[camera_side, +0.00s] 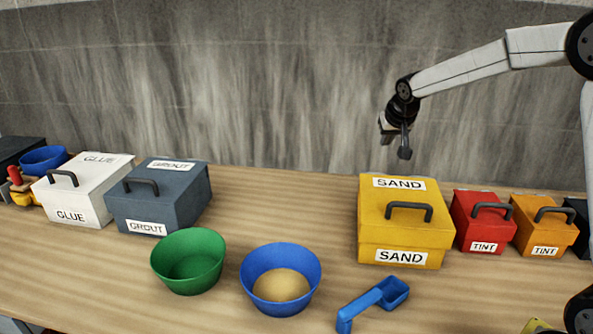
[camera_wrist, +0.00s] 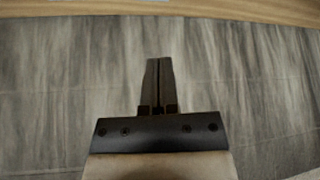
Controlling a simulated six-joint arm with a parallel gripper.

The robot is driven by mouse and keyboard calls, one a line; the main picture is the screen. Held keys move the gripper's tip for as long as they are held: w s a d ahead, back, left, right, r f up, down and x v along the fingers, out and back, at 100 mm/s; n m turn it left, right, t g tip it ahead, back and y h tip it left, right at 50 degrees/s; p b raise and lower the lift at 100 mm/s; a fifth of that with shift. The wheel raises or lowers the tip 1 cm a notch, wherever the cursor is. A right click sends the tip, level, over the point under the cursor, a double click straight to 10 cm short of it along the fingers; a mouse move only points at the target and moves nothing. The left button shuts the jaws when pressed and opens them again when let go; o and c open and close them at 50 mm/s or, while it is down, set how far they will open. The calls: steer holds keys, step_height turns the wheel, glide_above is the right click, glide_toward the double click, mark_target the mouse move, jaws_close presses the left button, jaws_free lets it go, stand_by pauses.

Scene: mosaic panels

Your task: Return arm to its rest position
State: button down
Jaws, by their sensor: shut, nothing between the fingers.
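My gripper (camera_side: 404,153) hangs above and behind the yellow SAND box, clear of everything, with its fingers pointing down. In the wrist view my gripper (camera_wrist: 159,62) shows its two dark fingers pressed together with nothing between them. The grey wall (camera_wrist: 60,70) fills most of that view behind the fingers. My arm reaches in from the upper right in the side view.
The yellow SAND box (camera_side: 397,236), red TINT box (camera_side: 478,235) and orange TINT box (camera_side: 540,237) are lidded. A blue scoop (camera_side: 366,305), blue bowl of sand (camera_side: 262,264), green bowl (camera_side: 187,275), GROUT box (camera_side: 185,205) and GLUE box (camera_side: 100,190) share the wooden table.

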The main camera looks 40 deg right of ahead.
mark_target(376, 222)
steer(key=s+a+f+n+y, duration=0.1)
steer(key=s+a+f, duration=0.2)
steer(key=s+a, duration=0.1)
steer(key=s+a+f+n+y, duration=0.1)
steer(key=s+a+f, duration=0.2)
steer(key=a, duration=0.1)
steer(key=s+a+f+n+g, duration=0.1)
steer(key=s+a+f, duration=0.1)
steer(key=s+a, duration=0.2)
steer(key=shift+s+a+f+y, duration=0.35)
steer(key=shift+a+f+y, duration=0.05)
steer(key=shift+a, duration=0.1)
steer(key=s+a+f+n+g, duration=0.1)
steer(key=s+f, duration=0.1)
steer(key=s, duration=0.3)
steer(key=s+a+f+n, duration=0.2)
steer(key=s, duration=0.4)
steer(key=shift+s+a+f+g, duration=0.15)
steer(key=shift+a+f+g, duration=0.15)
steer(key=shift+g, duration=0.1)
